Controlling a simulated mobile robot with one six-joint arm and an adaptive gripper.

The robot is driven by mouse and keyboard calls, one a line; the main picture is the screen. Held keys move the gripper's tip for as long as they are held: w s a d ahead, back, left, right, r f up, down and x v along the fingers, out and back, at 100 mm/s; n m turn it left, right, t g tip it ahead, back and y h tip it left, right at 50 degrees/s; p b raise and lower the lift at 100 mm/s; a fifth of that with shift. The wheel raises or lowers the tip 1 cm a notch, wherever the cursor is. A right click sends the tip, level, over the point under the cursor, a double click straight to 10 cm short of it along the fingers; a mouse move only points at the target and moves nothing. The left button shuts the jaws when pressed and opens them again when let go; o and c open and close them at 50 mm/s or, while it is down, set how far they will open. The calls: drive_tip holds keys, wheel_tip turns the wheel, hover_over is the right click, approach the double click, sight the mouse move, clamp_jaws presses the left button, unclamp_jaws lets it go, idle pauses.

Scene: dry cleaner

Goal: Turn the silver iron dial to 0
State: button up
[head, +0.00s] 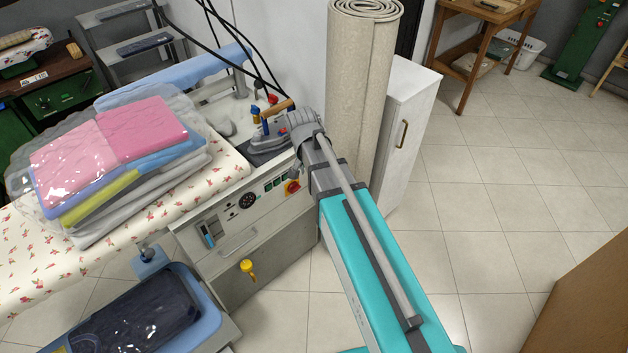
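The silver iron (266,144) rests on the right end of the ironing station. It has a wooden handle (277,107) and blue parts below it. My gripper (292,122) is right beside the iron on its right, close to the handle and overlapping it in the picture. I cannot tell whether they touch. My gripper's fingers are small and seen from behind, so their opening is unclear. The iron's dial and its setting cannot be made out, being too small or hidden by my gripper.
A control panel with a black knob (247,200) and a red-yellow switch (292,187) faces front below the iron. Bagged folded laundry (110,150) lies on the floral board left. A rolled carpet (360,85) and white cabinet (408,120) stand behind my arm. Black cables hang above the iron.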

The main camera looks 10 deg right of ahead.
drive_tip(key=shift+s+d+f, duration=0.2)
drive_tip(key=shift+s+d, duration=0.15)
drive_tip(key=shift+s, duration=0.2)
drive_tip(key=s+d+n+y, duration=0.1)
drive_tip(key=s+d+n, duration=0.4)
drive_tip(key=s, duration=0.5)
drive_tip(key=shift+d+n+y, duration=0.3)
drive_tip(key=shift+d+n, duration=0.1)
drive_tip(key=shift+d, duration=0.15)
drive_tip(key=shift+f, duration=0.1)
drive_tip(key=shift+c, duration=1.4)
drive_tip(key=shift+d, duration=0.15)
